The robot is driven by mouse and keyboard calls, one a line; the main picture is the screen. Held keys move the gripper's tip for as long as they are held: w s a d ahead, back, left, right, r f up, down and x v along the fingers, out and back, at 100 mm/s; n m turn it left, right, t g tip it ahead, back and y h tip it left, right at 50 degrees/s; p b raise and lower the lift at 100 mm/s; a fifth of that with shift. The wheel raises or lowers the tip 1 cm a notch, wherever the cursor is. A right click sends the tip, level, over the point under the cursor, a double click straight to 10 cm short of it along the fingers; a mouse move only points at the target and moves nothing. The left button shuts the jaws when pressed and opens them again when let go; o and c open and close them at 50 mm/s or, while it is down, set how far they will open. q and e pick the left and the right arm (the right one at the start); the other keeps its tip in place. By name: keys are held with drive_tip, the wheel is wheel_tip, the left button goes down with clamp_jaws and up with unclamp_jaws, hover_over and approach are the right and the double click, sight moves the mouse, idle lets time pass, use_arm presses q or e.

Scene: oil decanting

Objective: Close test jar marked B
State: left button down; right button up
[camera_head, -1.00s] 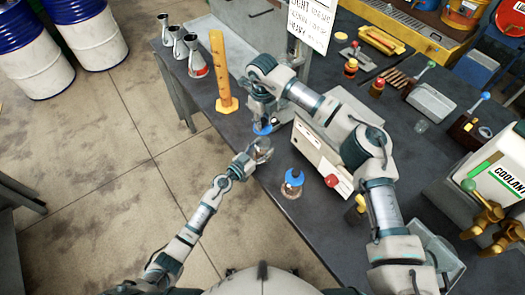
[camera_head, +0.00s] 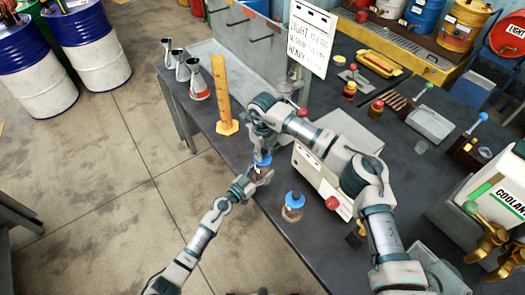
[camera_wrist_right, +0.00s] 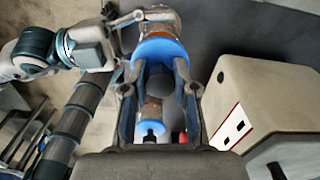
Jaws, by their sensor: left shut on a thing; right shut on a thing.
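My left gripper (camera_head: 256,180) is shut on a small amber glass jar (camera_head: 261,172) and holds it up near the table's front edge. My right gripper (camera_head: 263,151), above it, is shut on a blue lid (camera_head: 263,161). The lid meets the jar's mouth; I cannot tell whether it is screwed tight. In the right wrist view the blue lid (camera_wrist_right: 160,50) lies between my right fingers, against the amber jar (camera_wrist_right: 160,19), with my left gripper (camera_wrist_right: 138,20) at the jar. No letter on the jar is readable.
A second jar (camera_head: 292,212) with a blue lid stands on the table (camera_head: 270,230), just right of my left gripper. A beige box-shaped device (camera_head: 318,172) stands behind it.

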drive_tip(key=shift+f, duration=0.1)
drive_tip(key=shift+f, duration=0.8)
drive_tip(key=shift+f, duration=0.65)
drive_tip(key=o, duration=0.9)
wheel_tip(320, 180, up, 12)
drive_tip(key=shift+f, duration=0.1)
